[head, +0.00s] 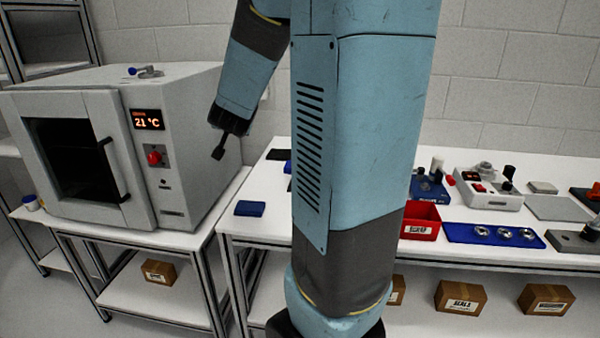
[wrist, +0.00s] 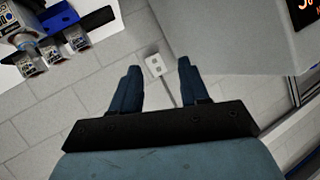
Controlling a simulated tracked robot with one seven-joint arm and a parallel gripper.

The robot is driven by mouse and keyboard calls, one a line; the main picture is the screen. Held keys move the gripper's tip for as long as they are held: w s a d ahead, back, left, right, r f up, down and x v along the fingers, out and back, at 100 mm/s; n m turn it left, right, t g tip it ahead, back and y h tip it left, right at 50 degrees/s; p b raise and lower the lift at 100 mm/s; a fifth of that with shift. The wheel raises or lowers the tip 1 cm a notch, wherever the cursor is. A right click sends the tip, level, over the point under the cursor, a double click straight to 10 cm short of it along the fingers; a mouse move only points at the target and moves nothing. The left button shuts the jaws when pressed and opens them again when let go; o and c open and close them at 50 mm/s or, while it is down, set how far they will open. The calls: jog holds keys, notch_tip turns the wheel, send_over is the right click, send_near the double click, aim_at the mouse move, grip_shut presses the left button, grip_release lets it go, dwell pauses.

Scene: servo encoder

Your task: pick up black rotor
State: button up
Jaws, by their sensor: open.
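I cannot say for sure which thing is the black rotor. A small black upright part (head: 509,172) stands on a white device (head: 488,187) on the right of the bench in the head view, too small to identify. My gripper (head: 218,152) hangs in the air between the oven and the bench's left end, far from that part. In the wrist view its two dark blue fingers (wrist: 158,78) stand apart with nothing between them. My arm hides the middle of the bench.
The oven (head: 180,180) stands on a left table, close to my gripper. The white bench (head: 262,190) carries a dark blue block (head: 250,208), a red bin (head: 420,222), a blue tray (head: 462,236) with metal rings and a grey plate (head: 558,208). Boxes (head: 462,298) sit below.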

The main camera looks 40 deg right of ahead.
jog(key=s+d+f+m+g+h, duration=0.2)
jog(key=d+f+m+g+h, duration=0.3)
jog(key=d, duration=0.4)
jog(key=s+d+f+m+g+h, duration=0.2)
jog(key=d+f+g+h, duration=0.1)
jog(key=d+h, duration=0.55)
jog(key=shift+g+y, duration=0.3)
jog(key=shift+y, duration=0.15)
jog(key=f, duration=0.2)
jog(key=d+f, duration=0.1)
jog(key=f, duration=0.2)
jog(key=d+f, duration=0.1)
jog(key=f, duration=0.1)
jog(key=shift+d+f, duration=0.25)
jog(key=shift+f, duration=0.1)
jog(key=shift+w+d, duration=0.2)
jog(key=shift+d, duration=0.85)
jog(key=shift+w+d, duration=0.15)
jog(key=shift+d, duration=0.85)
jog(key=shift+w+d, duration=0.2)
jog(key=shift+d, duration=0.85)
grip_shut()
